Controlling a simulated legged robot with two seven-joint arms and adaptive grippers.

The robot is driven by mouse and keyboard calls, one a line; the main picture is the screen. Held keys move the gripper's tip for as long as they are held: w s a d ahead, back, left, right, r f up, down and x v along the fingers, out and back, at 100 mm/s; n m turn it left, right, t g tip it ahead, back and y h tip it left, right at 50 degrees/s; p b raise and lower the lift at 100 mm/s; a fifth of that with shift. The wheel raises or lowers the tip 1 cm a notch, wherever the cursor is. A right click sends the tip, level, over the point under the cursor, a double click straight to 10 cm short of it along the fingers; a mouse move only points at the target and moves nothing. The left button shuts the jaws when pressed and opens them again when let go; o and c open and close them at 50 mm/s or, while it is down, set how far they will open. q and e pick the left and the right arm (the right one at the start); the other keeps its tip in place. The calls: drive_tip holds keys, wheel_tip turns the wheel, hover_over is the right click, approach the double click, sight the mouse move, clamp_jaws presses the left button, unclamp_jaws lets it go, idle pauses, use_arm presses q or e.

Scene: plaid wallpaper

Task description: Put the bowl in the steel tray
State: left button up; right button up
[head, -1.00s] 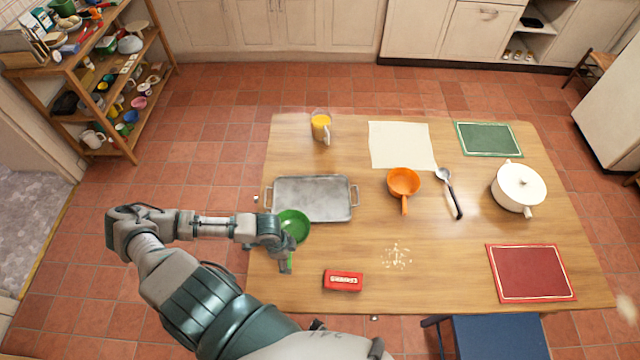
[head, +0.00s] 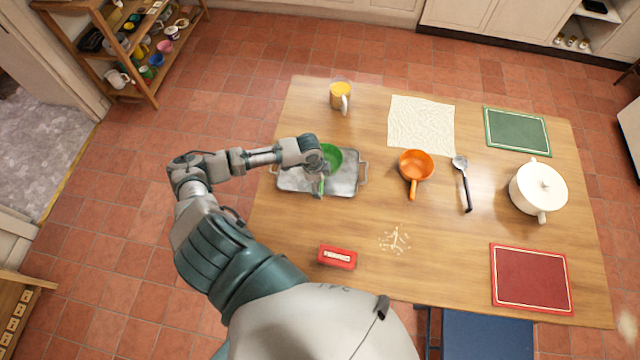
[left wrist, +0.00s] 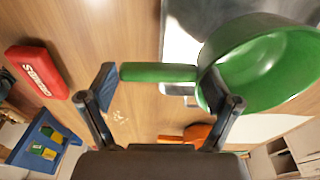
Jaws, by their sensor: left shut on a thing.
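The green bowl (head: 333,155) is over the steel tray (head: 349,186) in the head view; whether it touches the tray is unclear. My left gripper (head: 321,182) is shut on the bowl's green handle, and my wrist hides part of the bowl and tray. In the left wrist view, the bowl (left wrist: 265,70) is tilted at the upper right, with its handle between the fingertips of my left gripper (left wrist: 158,78). My right gripper is not in view.
An orange pan (head: 416,165), a ladle (head: 463,180) and a white pot (head: 538,188) stand to the right. A mug of orange drink (head: 340,94) is behind the tray. A red box (head: 337,257) and pale crumbs (head: 395,239) lie in front.

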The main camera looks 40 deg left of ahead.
use_arm(q)
drive_tip(key=shift+w+d+r, duration=0.1)
drive_tip(key=shift+w+d, duration=0.15)
drive_tip(key=shift+w, duration=0.2)
drive_tip(key=f, duration=0.1)
drive_tip(key=d+f, duration=0.1)
drive_tip(key=f, duration=0.1)
drive_tip(key=shift+a+f, duration=0.15)
drive_tip(key=shift+a, duration=0.1)
drive_tip(key=shift+a+f, duration=0.1)
drive_tip(key=shift+a, duration=0.15)
drive_tip(key=o, duration=1.3)
drive_tip(key=shift+a, duration=0.2)
drive_tip(key=shift+o, duration=0.2)
drive_tip(key=shift+s+a+f, duration=0.1)
drive_tip(key=shift+a, duration=0.05)
drive_tip(key=shift+d+r, duration=0.4)
drive_tip(key=shift+r, duration=0.05)
wheel_tip(320, 180, up, 5)
drive_tip(key=shift+s+a+r, duration=0.1)
drive_tip(key=shift+s+a, duration=0.05)
wheel_tip(320, 180, up, 6)
drive_tip(key=a, duration=0.1)
drive_tip(key=shift+s+p, duration=0.3)
drive_tip(key=shift+s, duration=0.05)
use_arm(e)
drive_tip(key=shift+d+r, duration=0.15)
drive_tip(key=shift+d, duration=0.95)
